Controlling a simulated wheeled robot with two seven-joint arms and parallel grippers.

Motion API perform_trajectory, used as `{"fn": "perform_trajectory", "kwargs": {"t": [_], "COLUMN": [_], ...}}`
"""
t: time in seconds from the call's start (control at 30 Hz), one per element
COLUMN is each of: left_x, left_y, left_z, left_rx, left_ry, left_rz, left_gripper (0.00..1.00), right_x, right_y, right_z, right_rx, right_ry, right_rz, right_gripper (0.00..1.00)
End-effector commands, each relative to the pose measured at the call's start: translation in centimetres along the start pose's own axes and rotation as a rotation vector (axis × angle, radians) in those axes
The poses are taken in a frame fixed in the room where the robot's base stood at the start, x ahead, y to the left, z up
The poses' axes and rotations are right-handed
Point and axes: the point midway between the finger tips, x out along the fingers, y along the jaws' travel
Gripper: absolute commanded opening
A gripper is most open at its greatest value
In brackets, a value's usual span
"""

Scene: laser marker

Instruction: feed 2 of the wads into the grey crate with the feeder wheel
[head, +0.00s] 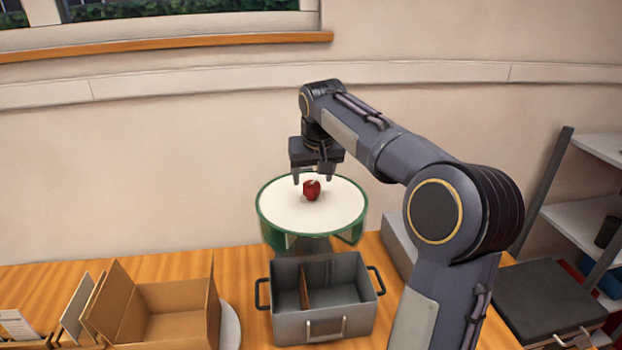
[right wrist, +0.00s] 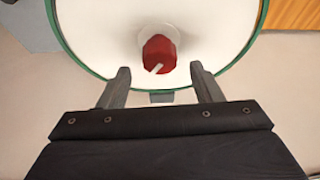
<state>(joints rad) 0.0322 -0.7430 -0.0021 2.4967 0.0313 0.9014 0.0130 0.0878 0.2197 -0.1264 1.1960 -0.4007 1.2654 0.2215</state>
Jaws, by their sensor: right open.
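The feeder wheel shows as a round white disc (head: 340,212) with a green rim, raised above the table behind the grey crate. A red knob (head: 312,190) stands on its top; it also shows in the right wrist view (right wrist: 159,54) with a pale mark on it. My right gripper (head: 312,180) is open above the wheel, its fingers close around or beside the knob. In the right wrist view the knob lies ahead of and between the two fingertips (right wrist: 160,82), apart from both. The grey crate (head: 325,325) has side handles and a brown divider inside. No wads can be made out. My left gripper is out of view.
An open cardboard box (head: 160,300) stands at the left of the crate, with a pale round thing (head: 230,325) beside it. A dark flat case (head: 548,300) and shelves (head: 590,165) are at the right. Bare wooden table (head: 235,268) shows left of the wheel.

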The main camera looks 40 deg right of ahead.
Motion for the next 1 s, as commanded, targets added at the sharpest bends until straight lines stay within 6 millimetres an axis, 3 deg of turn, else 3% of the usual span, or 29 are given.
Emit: {"fn": "perform_trajectory", "kwargs": {"t": [0.23,0.53,1.0], "left_x": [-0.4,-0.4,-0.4], "left_y": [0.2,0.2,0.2], "left_z": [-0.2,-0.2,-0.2], "left_rx": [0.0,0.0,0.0], "left_ry": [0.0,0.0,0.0], "left_rz": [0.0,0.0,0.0], "left_gripper": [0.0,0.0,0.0], "right_x": [2.7,3.0,3.0], "right_y": [0.0,0.0,0.0], "right_z": [0.0,0.0,0.0], "right_rx": [0.0,0.0,0.0], "right_ry": [-0.001,0.001,0.001], "right_rz": [-0.001,-0.001,-0.001], "right_gripper": [0.59,0.59,0.0]}}
